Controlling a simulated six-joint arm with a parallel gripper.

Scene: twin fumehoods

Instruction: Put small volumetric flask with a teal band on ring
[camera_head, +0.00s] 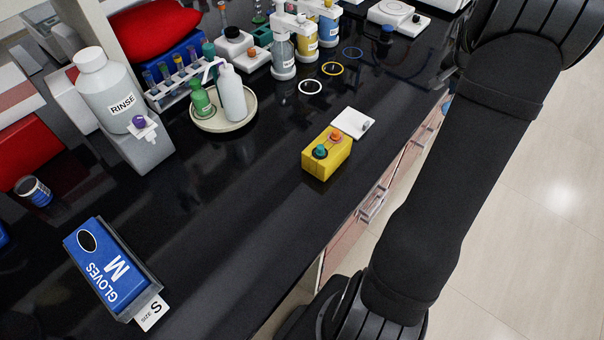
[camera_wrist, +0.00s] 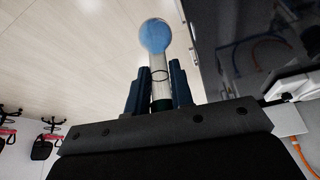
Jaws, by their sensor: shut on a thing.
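My gripper (camera_wrist: 159,88) is shut on a small volumetric flask (camera_wrist: 155,37) in the wrist view. Its fingers are on both sides of the neck. The round bulb looks blue and points away from the gripper, with clear neck and a dark line between. A dark teal part shows at the neck's gripper end. On the black bench in the head view lie a white ring (camera_head: 299,87), a yellow ring (camera_head: 321,69) and a blue ring (camera_head: 343,53), in a row and apart.
A yellow block (camera_head: 314,166) with teal and orange tops stands near the bench's front edge, beside a white plate (camera_head: 351,121). A round tray (camera_head: 217,124) holds bottles. Several labelled bottles (camera_head: 282,58) stand behind the rings. A glove box (camera_head: 112,266) sits lower left.

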